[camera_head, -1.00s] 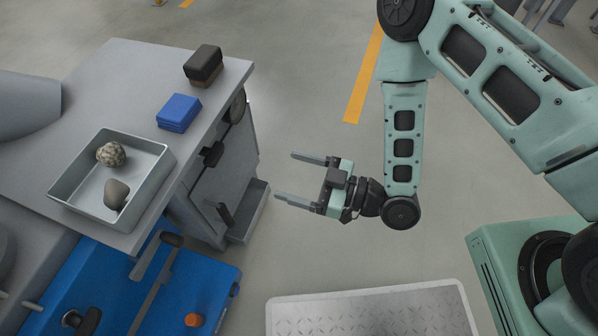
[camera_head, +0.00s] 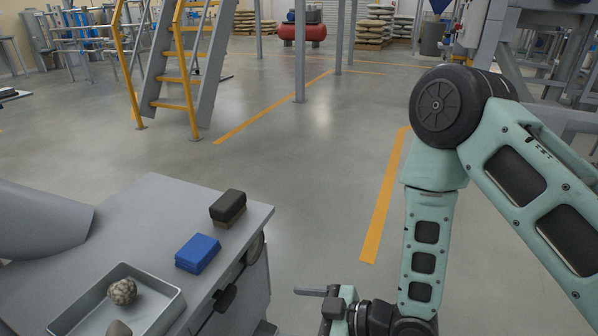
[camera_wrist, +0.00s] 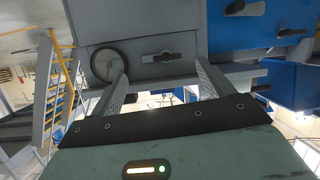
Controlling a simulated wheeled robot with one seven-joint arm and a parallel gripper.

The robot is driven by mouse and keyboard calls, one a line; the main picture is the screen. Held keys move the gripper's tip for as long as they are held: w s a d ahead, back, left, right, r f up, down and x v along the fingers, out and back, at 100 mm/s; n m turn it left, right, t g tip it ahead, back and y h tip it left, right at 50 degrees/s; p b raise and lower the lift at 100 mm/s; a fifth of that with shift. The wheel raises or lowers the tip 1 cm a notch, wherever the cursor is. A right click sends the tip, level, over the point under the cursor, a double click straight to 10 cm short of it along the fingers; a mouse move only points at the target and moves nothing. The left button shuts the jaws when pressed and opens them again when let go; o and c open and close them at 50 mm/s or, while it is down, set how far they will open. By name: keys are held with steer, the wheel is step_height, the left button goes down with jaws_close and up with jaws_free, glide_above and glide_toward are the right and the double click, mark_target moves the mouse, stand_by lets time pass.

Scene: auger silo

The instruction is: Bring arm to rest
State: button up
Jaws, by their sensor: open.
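My gripper (camera_head: 318,300) shows at the bottom of the head view, to the right of the grey bench, with its lower part cut off by the frame edge. In the wrist view my gripper (camera_wrist: 160,88) has its two fingers wide apart with nothing between them. It is open and empty. The fingers point toward the grey cabinet front (camera_wrist: 145,50) with its round dial and dark handle. My arm hangs down on the right of the head view, clear of the bench.
The grey bench (camera_head: 150,215) carries a tray (camera_head: 165,312) with a knobbly lump (camera_head: 122,291) and a partly cut-off stone, a blue block (camera_head: 198,253) and a dark brush-like block (camera_head: 228,207). Yellow-railed stairs (camera_head: 170,70) and a grey post (camera_head: 299,50) stand beyond open floor.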

steer(key=d+r+m+g+h, duration=0.1)
steer(key=d+r+m+h, duration=0.2)
steer(key=d+r+h, duration=0.45)
steer(key=s+d+r+m+g+h, duration=0.4)
steer(key=s+d+r+m+h, duration=0.15)
steer(key=s+r, duration=0.7)
step_height(320, 180, up, 30)
steer(key=p, duration=3)
steer(key=shift+s+d+n+p, duration=0.4)
steer(key=shift+d+n, duration=0.05)
